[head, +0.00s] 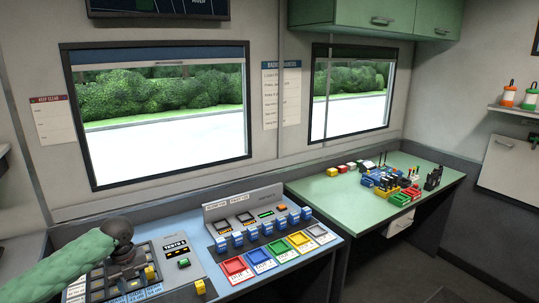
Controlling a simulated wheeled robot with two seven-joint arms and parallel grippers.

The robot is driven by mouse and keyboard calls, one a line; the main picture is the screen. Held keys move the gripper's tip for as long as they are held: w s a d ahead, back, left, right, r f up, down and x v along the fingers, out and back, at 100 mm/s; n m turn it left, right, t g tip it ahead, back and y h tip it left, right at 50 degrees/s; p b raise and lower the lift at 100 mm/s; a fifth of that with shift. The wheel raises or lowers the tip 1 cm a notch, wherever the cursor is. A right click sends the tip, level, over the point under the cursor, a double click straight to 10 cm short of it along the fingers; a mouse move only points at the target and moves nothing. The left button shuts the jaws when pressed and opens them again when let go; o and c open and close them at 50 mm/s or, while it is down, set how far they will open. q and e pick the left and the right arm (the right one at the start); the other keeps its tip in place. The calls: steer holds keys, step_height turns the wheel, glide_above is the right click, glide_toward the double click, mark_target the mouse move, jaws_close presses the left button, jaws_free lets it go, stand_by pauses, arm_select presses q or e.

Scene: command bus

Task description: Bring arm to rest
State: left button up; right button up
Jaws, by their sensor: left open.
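My left arm, in a green sleeve, comes in from the lower left of the head view. Its dark round wrist bends down over the left part of the console. My left gripper (123,277) points downward, low over the dark slotted panel of the console (187,225). The gripper is open; I see nothing held between its fingers. Whether its fingertips touch the panel I cannot tell. My right gripper is not in view.
Yellow blocks (200,287) stand by the slotted panel. Right of it are blue-topped pieces (267,228) in a row and coloured trays (236,268). A green desk (330,188) with several small items stands at right. Windows (160,115) line the wall behind.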

arm_select(q)
steer(key=s+d+f+n+t+h, duration=0.1)
steer(key=s+d+f+n, duration=0.4)
steer(key=s+d+f, duration=0.4)
steer(key=s+d+f+n+t+h, duration=0.1)
steer(key=s+d+f+n, duration=0.5)
steer(key=d, duration=0.5)
steer(key=s+n+t+y, duration=0.1)
steer(key=s+n+y, duration=0.1)
steer(key=s+n, duration=1.7)
steer(key=s+d+f+m, duration=0.1)
steer(key=s+f, duration=0.1)
steer(key=f, duration=1.1)
steer(key=s+d+f+m+g, duration=0.1)
steer(key=s+f, duration=0.2)
steer(key=f, duration=1.1)
steer(key=s+d+f+m, duration=0.1)
steer(key=s+f, duration=0.2)
steer(key=f, duration=1)
steer(key=shift+s+f+g, duration=0.2)
steer(key=shift+g, duration=0.2)
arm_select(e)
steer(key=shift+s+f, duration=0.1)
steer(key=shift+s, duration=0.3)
arm_select(q)
steer(key=shift+o, duration=0.4)
